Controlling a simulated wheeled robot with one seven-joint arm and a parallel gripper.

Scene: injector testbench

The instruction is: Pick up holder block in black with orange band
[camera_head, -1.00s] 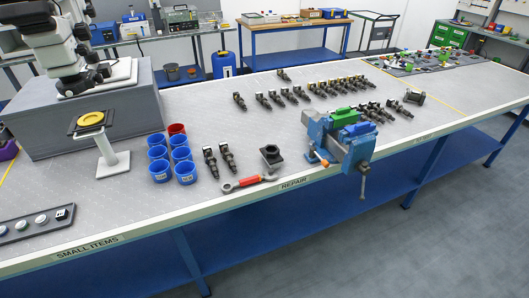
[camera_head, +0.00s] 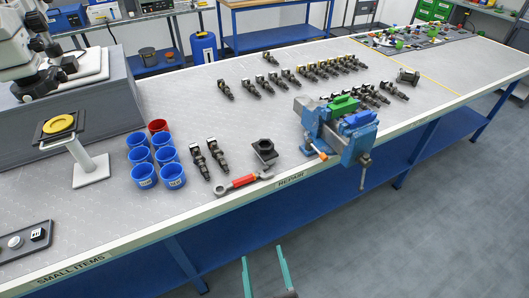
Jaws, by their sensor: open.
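Two dark blocks are on the bench. One black block (camera_head: 264,154) with a raised ring-like top sits near the front edge, beside the red-handled wrench. The other, a small dark block (camera_head: 408,77), stands farther back, right of the vise. I cannot make out an orange band on either, so I cannot tell which is the holder block. My gripper (camera_head: 262,253) shows at the bottom of the picture, its two teal fingers apart with nothing between them. It appears in front of the bench's front edge, apart from both blocks.
A blue vise (camera_head: 340,132) with green and blue jaw pieces is clamped at the front edge. A wrench (camera_head: 242,182), blue cups (camera_head: 144,176), one red cup (camera_head: 158,126) and several dark injectors (camera_head: 216,158) lie around. A grey stand (camera_head: 90,168) is at left.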

